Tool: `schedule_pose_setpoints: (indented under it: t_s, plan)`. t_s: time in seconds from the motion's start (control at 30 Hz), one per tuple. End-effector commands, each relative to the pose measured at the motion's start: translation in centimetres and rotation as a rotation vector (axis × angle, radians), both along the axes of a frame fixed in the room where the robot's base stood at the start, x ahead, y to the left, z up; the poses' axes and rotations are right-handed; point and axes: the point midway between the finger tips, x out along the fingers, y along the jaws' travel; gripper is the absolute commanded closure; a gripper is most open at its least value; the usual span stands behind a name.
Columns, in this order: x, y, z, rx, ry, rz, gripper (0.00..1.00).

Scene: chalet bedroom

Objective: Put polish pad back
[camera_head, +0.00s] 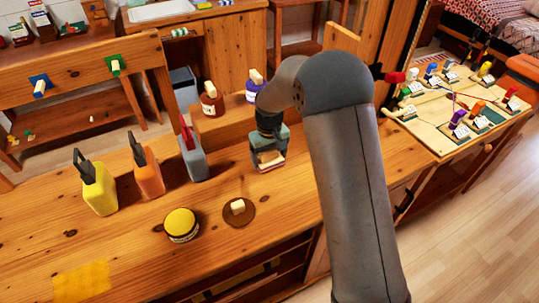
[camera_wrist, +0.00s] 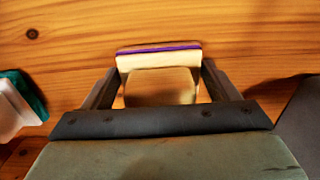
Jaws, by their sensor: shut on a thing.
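My gripper (camera_head: 268,158) is over the wooden bench, in front of the low wooden block. It is shut on a pale cream pad with a purple stripe, likely the polish pad; in the wrist view the pad (camera_wrist: 160,60) sits between the two fingers over bare wood. Whether the pad touches the wood I cannot tell. A small cream block (camera_head: 238,206) lies on a round brown disc (camera_head: 247,217) beside a yellow-topped round tin (camera_head: 181,224).
Yellow (camera_head: 100,195), orange (camera_head: 149,178) and grey (camera_head: 193,160) containers stand upright left of my gripper. The low wooden block (camera_head: 225,124) stands behind it. A board with several coloured pieces (camera_head: 440,128) lies at right. The front left bench is mostly clear.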

Motion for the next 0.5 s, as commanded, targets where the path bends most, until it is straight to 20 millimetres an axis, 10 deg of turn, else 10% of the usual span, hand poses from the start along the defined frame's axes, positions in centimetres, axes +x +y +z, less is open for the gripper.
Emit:
schedule_pose_setpoints:
  t_s: [0.27,0.3,0.33,0.5]
  plan:
    - [0.01,-0.01,-0.43,0.000,0.000,0.000,0.44]
    - [0.01,-0.01,-0.36,0.000,-0.001,0.000,0.13]
    - [0.01,-0.01,-0.31,0.000,-0.001,0.000,0.05]
    - [0.00,0.00,-0.31,0.000,0.000,0.000,0.00]
